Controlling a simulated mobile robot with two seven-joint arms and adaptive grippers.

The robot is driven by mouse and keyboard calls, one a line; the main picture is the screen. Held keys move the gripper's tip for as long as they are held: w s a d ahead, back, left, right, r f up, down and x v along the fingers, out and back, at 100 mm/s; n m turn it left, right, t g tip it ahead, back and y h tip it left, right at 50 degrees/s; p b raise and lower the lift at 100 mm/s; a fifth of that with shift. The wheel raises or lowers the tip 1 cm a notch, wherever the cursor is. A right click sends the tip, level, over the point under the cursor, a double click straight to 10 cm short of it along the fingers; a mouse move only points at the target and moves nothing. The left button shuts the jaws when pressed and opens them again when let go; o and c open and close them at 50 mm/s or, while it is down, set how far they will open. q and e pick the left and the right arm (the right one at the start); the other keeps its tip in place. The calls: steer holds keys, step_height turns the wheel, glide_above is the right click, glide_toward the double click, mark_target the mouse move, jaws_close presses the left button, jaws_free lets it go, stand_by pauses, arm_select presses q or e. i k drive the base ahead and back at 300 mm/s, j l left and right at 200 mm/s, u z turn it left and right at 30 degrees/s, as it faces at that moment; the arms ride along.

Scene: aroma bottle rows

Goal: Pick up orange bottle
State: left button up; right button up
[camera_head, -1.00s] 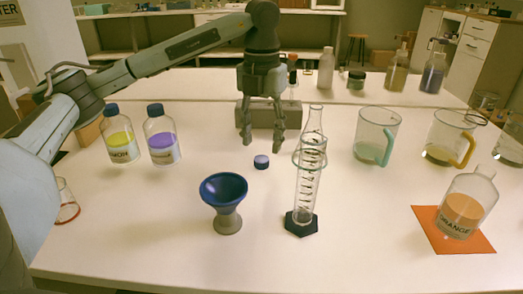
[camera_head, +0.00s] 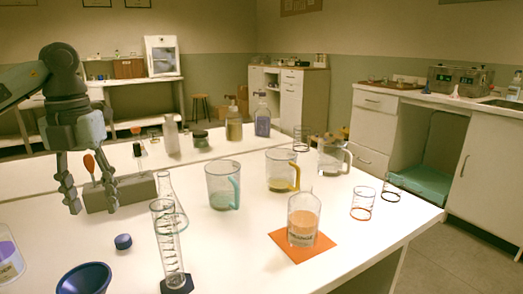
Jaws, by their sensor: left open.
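My left gripper (camera_head: 93,207) hangs fingers-down over the left part of the table, open and empty. It is well to the left of the orange bottle, with glassware between them. My right gripper is not in view.
A graduated cylinder (camera_head: 169,245), a beaker with a teal handle (camera_head: 221,190) and one with a yellow handle (camera_head: 280,172) stand between. A blue funnel (camera_head: 85,280) and blue cap (camera_head: 123,241) are at left. Small glasses (camera_head: 362,205) stand right of the bottle.

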mark_target(304, 208)
steer(key=k, duration=1.3)
